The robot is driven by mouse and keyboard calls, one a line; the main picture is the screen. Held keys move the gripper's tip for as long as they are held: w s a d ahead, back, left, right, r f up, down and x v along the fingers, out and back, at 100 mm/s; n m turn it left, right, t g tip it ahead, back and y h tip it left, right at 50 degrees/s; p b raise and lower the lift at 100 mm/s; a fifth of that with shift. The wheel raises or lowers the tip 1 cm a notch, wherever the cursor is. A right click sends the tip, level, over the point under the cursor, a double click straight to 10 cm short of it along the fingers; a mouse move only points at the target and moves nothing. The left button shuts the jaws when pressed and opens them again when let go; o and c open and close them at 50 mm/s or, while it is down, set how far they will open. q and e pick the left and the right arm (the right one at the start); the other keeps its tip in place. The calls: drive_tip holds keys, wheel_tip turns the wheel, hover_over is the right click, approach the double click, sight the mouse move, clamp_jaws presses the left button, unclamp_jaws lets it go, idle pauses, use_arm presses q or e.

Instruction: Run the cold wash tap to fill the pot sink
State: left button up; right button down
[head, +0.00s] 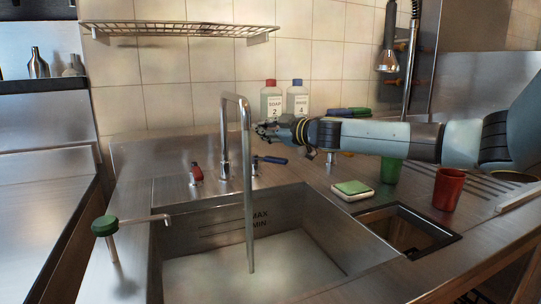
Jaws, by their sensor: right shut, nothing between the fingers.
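The pot sink (190,225) is in the lower middle of the head view, with MAX and MIN marks on its back wall. The tap (225,140) stands behind it, its spout bent over the basin. A stream of water (249,220) falls from the spout. The pale surface low in the basin looks like water, below the MIN mark. The blue cold lever (270,160) points right of the tap; the red hot lever (196,173) is left of it. My right gripper (265,129) is shut and empty, above the blue lever and apart from it. My left gripper is out of view.
Soap (271,102) and rinse (298,102) bottles stand by the tiled wall. A sponge (352,190), green cup (391,170) and red cup (448,188) are right of the sink. A green-topped dispenser (105,226) stands left. A wire shelf (180,29) hangs above.

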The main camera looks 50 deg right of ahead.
drive_tip(key=s+a+f+n+g+h+b, duration=0.15)
drive_tip(key=s+a+f+n+h, duration=0.35)
drive_tip(key=s+a+h, duration=0.5)
drive_tip(key=y+b, duration=0.1)
drive_tip(key=y, duration=0.1)
approach(266, 159)
drive_tip(key=shift+m+g, duration=0.25)
drive_tip(key=shift+m, duration=0.05)
drive_tip(key=shift+x, duration=2.5)
drive_tip(key=shift+a, duration=0.1)
